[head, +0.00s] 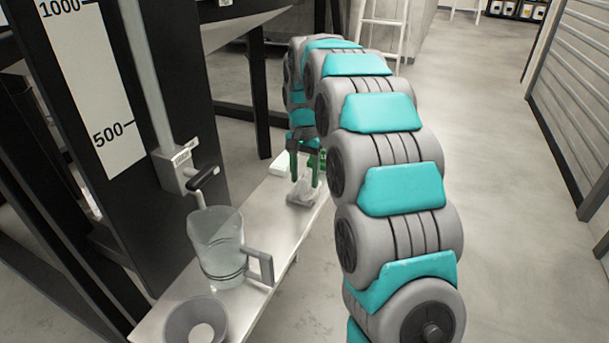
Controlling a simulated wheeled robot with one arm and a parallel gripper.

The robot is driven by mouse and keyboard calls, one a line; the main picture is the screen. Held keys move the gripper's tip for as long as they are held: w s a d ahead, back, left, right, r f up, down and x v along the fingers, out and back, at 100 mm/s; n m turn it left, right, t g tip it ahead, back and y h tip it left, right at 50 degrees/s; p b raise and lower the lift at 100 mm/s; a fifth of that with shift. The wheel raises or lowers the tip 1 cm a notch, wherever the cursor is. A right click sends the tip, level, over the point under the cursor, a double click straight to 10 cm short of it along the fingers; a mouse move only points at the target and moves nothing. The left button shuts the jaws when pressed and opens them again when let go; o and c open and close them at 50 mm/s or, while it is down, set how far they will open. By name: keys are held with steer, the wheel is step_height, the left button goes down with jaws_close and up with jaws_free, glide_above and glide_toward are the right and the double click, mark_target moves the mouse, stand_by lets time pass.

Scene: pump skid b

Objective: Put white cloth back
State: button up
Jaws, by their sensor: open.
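The white cloth (302,194) looks like a small crumpled greyish-white heap on the metal shelf (262,222), towards its far end. My gripper (306,178) points down just above the cloth, its green-tipped fingers apart on either side of the heap's top. The jaws are open. Whether the fingertips touch the cloth is too small to tell. My arm covers part of the area to the right of the cloth.
A clear measuring jug (217,248) with a grey handle stands nearer on the shelf, with a grey bowl (195,322) in front. A white and green object (281,164) lies behind the cloth. A black-levered valve (187,170) juts from the gauge panel (92,85). Floor at right is clear.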

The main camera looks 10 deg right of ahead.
step_height(320, 180, up, 7)
steer(key=shift+r, duration=0.1)
steer(key=shift+s+r, duration=0.1)
steer(key=shift+r, duration=0.15)
steer(key=s+f+n, duration=0.2)
steer(key=s, duration=1.2)
steer(key=s+f+n+g, duration=0.1)
steer(key=s+f+n, duration=0.1)
steer(key=s, duration=1.3)
steer(key=s+f+n+p, duration=0.1)
steer(key=s+f+n, duration=0.2)
steer(key=s, duration=1.1)
steer(key=shift+s+f+g, duration=0.2)
steer(key=shift+f+g, duration=0.15)
steer(key=shift+g, duration=0.05)
